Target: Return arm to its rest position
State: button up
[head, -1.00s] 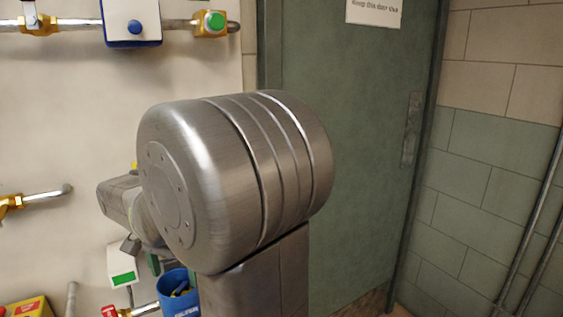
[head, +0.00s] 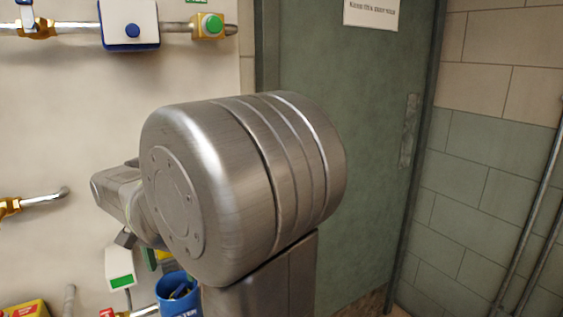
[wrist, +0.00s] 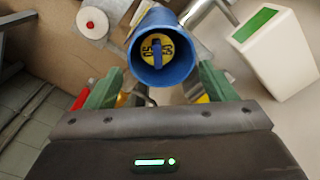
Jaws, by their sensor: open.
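My gripper (wrist: 160,88) is open in the wrist view, with one green finger at the left and one at the right. No held thing shows between them. Beyond the fingers is a blue container (wrist: 180,72) with a round yellow piece and a blue bar inside. In the head view my large grey arm joint fills the middle and hides much behind it. The blue container (head: 184,303) shows there at the bottom, partly covered by my arm.
A white box with a green panel (head: 120,268) is left of the container and also in the wrist view (wrist: 275,50). Pipes with a green-knobbed valve (head: 210,25) cross the wall at upper left. A green door (head: 375,110) stands behind my arm.

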aim_at(178, 300)
notch_tip(178, 300, up, 7)
notch_tip(178, 300, down, 11)
jog(key=shift+w+f+b, duration=0.1)
jog(key=shift+f+b, duration=0.05)
jog(key=shift+b, duration=0.3)
jog(key=f, duration=0.1)
jog(key=s+f, duration=0.1)
jog(key=f, duration=0.1)
jog(key=f+b, duration=0.1)
jog(key=shift+s+d+f, duration=0.2)
jog(key=shift+s+d, duration=0.15)
jog(key=shift+d, duration=0.05)
jog(key=r+p, duration=0.1)
jog(key=w+d+r+p, duration=0.1)
jog(key=shift+d+r+p, duration=0.1)
jog(key=shift+r+p, duration=0.2)
jog(key=shift+r, duration=0.1)
jog(key=a+r+p, duration=0.1)
jog(key=w+a+r+p, duration=0.1)
jog(key=r, duration=0.1)
jog(key=a+r+p, duration=0.1)
jog(key=r, duration=0.1)
jog(key=shift+w+p, duration=0.3)
jog(key=shift+p, duration=0.05)
notch_tip(178, 300, up, 11)
jog(key=p, duration=0.7)
jog(key=shift+s+d, duration=0.3)
jog(key=shift+d, duration=0.1)
jog(key=shift+d, duration=0.1)
